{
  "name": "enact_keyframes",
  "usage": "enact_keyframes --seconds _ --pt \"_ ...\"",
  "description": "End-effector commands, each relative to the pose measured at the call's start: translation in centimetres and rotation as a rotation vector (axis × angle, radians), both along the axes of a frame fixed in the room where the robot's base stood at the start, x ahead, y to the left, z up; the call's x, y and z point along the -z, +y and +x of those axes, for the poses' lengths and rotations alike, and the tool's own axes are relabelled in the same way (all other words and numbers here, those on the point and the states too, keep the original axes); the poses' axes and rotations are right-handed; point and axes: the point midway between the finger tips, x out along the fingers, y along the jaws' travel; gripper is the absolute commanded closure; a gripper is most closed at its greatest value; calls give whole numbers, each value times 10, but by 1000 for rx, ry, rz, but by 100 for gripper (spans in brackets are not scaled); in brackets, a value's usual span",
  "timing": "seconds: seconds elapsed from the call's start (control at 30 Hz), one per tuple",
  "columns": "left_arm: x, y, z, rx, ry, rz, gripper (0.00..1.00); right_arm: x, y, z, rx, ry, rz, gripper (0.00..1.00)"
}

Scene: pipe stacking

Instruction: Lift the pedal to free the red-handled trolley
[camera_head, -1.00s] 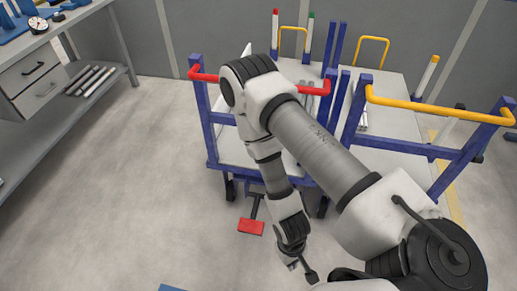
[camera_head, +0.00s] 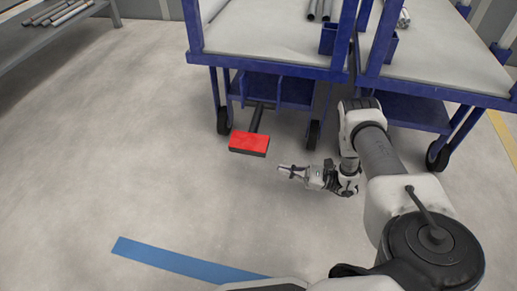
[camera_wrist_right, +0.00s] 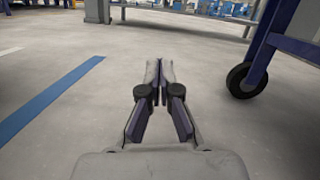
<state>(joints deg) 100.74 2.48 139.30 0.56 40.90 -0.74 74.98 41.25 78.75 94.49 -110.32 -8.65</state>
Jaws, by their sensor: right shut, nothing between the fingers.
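The red pedal (camera_head: 249,142) sticks out on a dark bar from under the blue trolley (camera_head: 266,58), low above the floor. The trolley's red handle is out of the head view now. My right gripper (camera_head: 281,170) is low near the floor, to the right of and slightly nearer than the pedal, pointing left and not touching it. In the right wrist view the right gripper's fingers (camera_wrist_right: 160,68) are together and hold nothing. The pedal is not visible in that view. My left gripper is not in view.
A second blue trolley (camera_head: 440,68) stands close on the right. Black caster wheels (camera_head: 224,121) carry the trolley; one wheel (camera_wrist_right: 245,80) shows at the right in the wrist view. A blue floor stripe (camera_head: 185,263) lies in front. A shelf with pipes (camera_head: 60,12) is upper left. The floor left is clear.

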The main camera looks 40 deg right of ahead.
Motion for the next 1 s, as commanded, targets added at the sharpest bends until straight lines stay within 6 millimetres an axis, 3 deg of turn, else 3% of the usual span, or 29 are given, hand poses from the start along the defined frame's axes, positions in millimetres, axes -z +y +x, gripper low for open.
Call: enact_keyframes --seconds 0.03,0.1,0.47,1.0 --pt "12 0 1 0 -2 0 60 7 -11 1 28 -36 9 100" --pt "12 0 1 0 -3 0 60 1 -18 2 47 -63 17 100" --pt "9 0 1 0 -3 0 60 -4 -15 4 47 -64 20 100" --pt "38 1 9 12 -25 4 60 -30 51 75 47 -64 21 100"
